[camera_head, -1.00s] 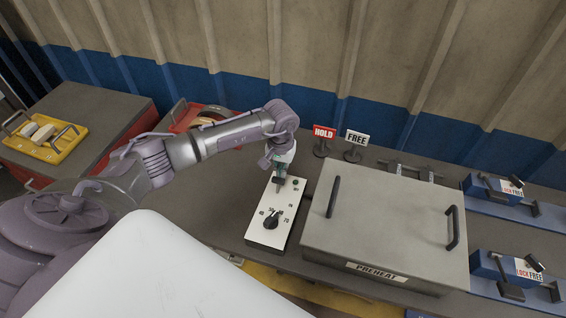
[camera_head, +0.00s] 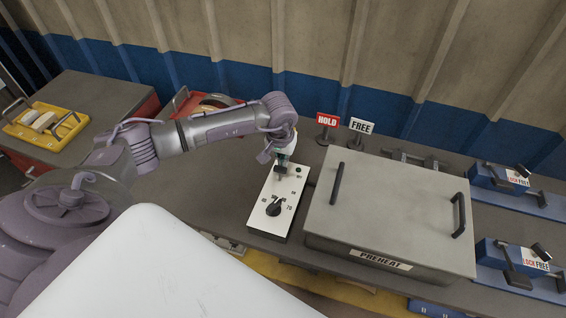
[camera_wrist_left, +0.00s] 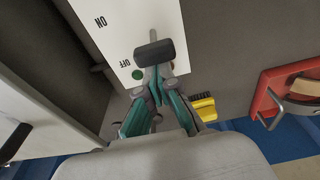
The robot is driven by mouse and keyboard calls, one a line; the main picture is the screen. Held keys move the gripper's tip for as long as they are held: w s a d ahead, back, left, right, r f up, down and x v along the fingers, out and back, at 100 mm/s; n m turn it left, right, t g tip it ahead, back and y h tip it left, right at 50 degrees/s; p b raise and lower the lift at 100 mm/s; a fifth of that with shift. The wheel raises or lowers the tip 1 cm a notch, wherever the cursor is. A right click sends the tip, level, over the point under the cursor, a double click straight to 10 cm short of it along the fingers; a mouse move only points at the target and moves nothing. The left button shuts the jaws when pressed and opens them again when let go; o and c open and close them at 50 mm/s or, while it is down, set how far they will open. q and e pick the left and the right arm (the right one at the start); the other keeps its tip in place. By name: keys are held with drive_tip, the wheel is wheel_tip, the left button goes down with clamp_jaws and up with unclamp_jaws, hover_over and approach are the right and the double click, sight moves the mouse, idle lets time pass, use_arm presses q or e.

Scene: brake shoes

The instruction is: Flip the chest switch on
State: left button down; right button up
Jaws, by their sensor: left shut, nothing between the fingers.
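The chest switch is a dark-handled lever (camera_head: 280,171) at the far end of a white control panel (camera_head: 262,222). In the left wrist view the dark handle (camera_wrist_left: 154,52) sits level with the OFF mark, on the side away from ON. My left gripper (camera_head: 283,160) is shut and empty, pointing down at the lever from the panel's far end. In the left wrist view its fingertips (camera_wrist_left: 153,76) are right beside the handle; whether they touch it I cannot tell. The closed grey chest (camera_head: 390,205), labelled PREHEAT, stands right of the panel. My right gripper is not in view.
A dial (camera_head: 274,208) is on the panel's near half, and a dark green lamp (camera_wrist_left: 138,75) is near OFF. HOLD (camera_head: 328,120) and FREE (camera_head: 361,126) signs stand behind. Blue fixtures (camera_head: 505,265) are at right; a yellow tray (camera_head: 45,125) is at left.

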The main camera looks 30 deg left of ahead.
use_arm(q)
drive_tip(key=shift+s+d+b, duration=0.1)
drive_tip(key=shift+s+b, duration=0.45)
drive_tip(key=shift+b, duration=0.15)
drive_tip(key=shift+s+d+r, duration=0.1)
drive_tip(key=shift+s+r, duration=0.1)
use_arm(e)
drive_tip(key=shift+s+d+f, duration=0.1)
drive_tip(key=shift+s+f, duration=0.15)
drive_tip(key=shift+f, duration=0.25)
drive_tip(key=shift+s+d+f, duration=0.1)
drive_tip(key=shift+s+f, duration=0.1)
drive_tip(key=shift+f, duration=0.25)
use_arm(q)
drive_tip(key=shift+w+r, duration=0.1)
drive_tip(key=shift+w, duration=0.05)
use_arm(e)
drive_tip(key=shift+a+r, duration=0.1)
use_arm(q)
drive_tip(key=shift+r+p, duration=0.4)
drive_tip(key=shift+r, duration=0.3)
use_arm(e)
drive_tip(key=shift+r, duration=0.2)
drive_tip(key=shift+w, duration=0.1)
